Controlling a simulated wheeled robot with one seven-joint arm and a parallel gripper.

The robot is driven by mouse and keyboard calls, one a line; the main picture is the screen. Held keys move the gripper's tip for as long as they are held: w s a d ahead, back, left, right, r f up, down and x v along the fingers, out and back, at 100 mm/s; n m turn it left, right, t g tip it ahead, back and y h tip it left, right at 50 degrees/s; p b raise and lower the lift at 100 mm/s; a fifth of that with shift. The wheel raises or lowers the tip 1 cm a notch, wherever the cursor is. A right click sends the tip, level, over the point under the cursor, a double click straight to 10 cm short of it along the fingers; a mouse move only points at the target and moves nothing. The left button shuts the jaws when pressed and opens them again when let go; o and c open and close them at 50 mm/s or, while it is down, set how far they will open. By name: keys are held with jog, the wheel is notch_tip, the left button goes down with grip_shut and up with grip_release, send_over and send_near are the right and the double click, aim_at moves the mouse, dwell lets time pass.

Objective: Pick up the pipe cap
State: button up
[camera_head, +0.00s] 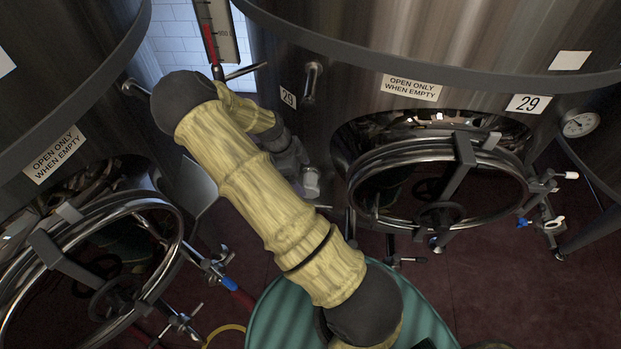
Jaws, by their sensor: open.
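My gripper (297,172) is a small grey shape at the far end of my yellow-sleeved arm, in front of the gap between the two tanks. It is open, but its fingers are small, dark and partly behind my arm. A pale grey, short cylindrical piece (311,183) shows right by the gripper. I cannot tell whether it is the pipe cap or some other fitting, or whether the gripper touches it. No other piece can be made out clearly as the pipe cap.
A steel tank (460,50) with a round open hatch (437,150) stands at the right. Another tank (60,60) with a hatch ring (45,250) stands at the left. Valves (545,210) stick out low at the right. Dark red floor (490,280) shows between them.

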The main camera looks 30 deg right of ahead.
aim_at(309, 179)
jog(key=p+x, duration=0.1)
jog(key=x, duration=0.3)
jog(key=shift+s+d+p, duration=0.2)
jog(key=shift+d+p, duration=0.2)
jog(key=shift+d, duration=0.05)
jog(key=shift+f, duration=0.4)
jog(key=c, duration=1.2)
jog(key=shift+r, duration=0.15)
notch_tip(309, 179, up, 10)
jog(key=shift+f+b, duration=0.1)
jog(key=shift+b, duration=1)
